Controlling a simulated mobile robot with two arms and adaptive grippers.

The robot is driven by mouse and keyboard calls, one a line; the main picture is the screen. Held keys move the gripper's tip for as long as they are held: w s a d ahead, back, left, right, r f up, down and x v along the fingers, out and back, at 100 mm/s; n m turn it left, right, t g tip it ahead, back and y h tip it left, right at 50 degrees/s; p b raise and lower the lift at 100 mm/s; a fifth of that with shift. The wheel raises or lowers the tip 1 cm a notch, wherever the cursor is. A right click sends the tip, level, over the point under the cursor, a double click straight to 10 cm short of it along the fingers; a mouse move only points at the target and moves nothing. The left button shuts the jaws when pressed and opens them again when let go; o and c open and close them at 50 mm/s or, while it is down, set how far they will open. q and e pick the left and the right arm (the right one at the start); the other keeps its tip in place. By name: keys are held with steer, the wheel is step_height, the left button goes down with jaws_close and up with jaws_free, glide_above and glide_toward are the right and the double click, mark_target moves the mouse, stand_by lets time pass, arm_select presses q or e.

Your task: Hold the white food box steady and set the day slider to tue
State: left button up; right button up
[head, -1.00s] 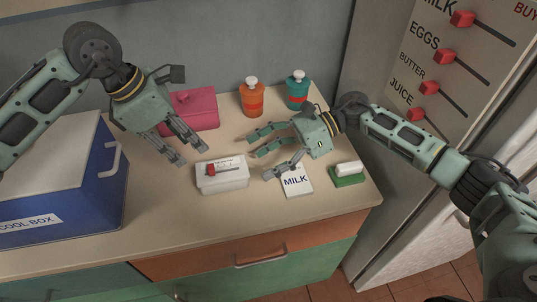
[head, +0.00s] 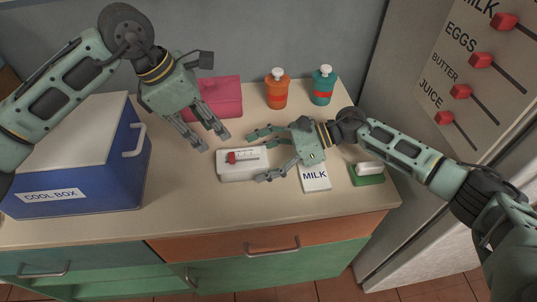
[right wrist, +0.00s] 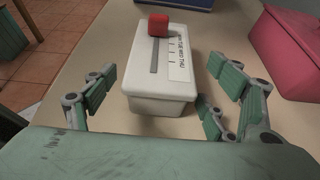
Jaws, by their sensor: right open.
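The white food box (head: 243,173) stands on the counter; it also shows in the right wrist view (right wrist: 160,100). On its lid are a dark slot (right wrist: 155,57), a red slider knob (head: 231,157) and a day label (head: 248,154). The knob is at the slot's left end in the head view, the far end in the right wrist view (right wrist: 158,25). My left gripper (head: 212,105) is open and empty, above and behind the box's left end.
A milk carton (head: 316,180) and a green-and-white block (head: 368,173) lie right of the box. A pink container (head: 220,97), orange bottle (head: 277,90) and teal bottle (head: 323,86) stand behind. A blue cool box (head: 90,185) is left. The front counter strip is clear.

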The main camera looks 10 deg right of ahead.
mark_target(232, 158)
steer(key=shift+c, duration=0.5)
arm_select(q)
steer(key=shift+c, duration=0.3)
arm_select(e)
steer(key=c, duration=1.3)
arm_select(q)
steer(key=shift+a, duration=0.15)
steer(key=shift+c, duration=0.9)
arm_select(e)
steer(key=shift+o, duration=0.2)
arm_select(q)
steer(key=a, duration=0.2)
steer(key=a+m, duration=0.1)
steer(key=a, duration=0.2)
steer(key=w+a+m, duration=0.1)
steer(key=a, duration=0.2)
steer(key=shift+a+f+g, duration=0.25)
steer(key=shift+f+g, duration=0.05)
steer(key=shift+f, duration=0.05)
jaws_close()
steer(key=x, duration=0.9)
steer(key=shift+f, duration=0.15)
steer(key=d, duration=0.3)
steer(key=shift+d+f, duration=0.1)
steer(key=shift+f, duration=0.15)
steer(key=shift+d, duration=0.45)
